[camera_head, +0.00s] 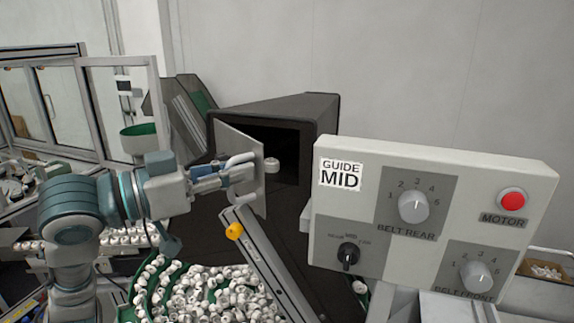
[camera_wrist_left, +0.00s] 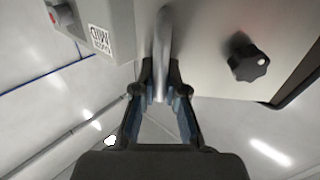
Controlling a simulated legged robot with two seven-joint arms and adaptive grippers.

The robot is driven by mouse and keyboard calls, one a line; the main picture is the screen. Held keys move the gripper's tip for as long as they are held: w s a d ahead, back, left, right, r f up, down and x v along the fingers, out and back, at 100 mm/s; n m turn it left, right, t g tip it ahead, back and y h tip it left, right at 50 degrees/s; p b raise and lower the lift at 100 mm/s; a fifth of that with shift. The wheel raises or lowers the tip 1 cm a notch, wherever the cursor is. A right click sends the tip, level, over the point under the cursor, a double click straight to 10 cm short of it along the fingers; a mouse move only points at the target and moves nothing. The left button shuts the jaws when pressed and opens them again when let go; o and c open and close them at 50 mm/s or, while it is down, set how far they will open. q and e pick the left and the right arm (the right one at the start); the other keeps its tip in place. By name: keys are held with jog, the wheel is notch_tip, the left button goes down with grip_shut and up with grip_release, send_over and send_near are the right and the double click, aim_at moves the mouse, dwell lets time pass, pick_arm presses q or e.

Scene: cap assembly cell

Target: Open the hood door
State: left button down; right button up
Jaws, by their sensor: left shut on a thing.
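The hood door (camera_head: 252,143) is a flat grey panel at the front of the dark hood (camera_head: 290,106) in the head view. It stands swung partly open, and the dark inside of the hood shows to its right. My left gripper (camera_head: 236,170) reaches in from the left and is shut on the door's handle (camera_head: 241,158). In the left wrist view, the handle (camera_wrist_left: 163,40) is a pale upright bar between the fingers of my left gripper (camera_wrist_left: 161,88). The door face (camera_wrist_left: 207,50) fills the upper right there. My right gripper is not in view.
A control box (camera_head: 440,210) with dials and a red button stands close at the right. A rail with a yellow knob (camera_head: 234,231) runs below the door. A green-edged bowl of white caps (camera_head: 205,295) is below my left arm. A black knob (camera_wrist_left: 248,60) shows beside the handle.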

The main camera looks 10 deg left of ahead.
pick_arm(q)
jog(key=shift+s+a+r, duration=0.2)
jog(key=shift+a+r, duration=0.05)
jog(key=shift+a, duration=0.2)
jog(key=shift+s+a+r, duration=0.2)
jog(key=shift+a, duration=0.25)
jog(key=shift+s+a, duration=0.25)
jog(key=c, duration=1.2)
grip_release()
jog(key=shift+a, duration=0.1)
jog(key=v, duration=1.2)
jog(key=shift+s+f, duration=0.25)
jog(key=shift+s, duration=0.05)
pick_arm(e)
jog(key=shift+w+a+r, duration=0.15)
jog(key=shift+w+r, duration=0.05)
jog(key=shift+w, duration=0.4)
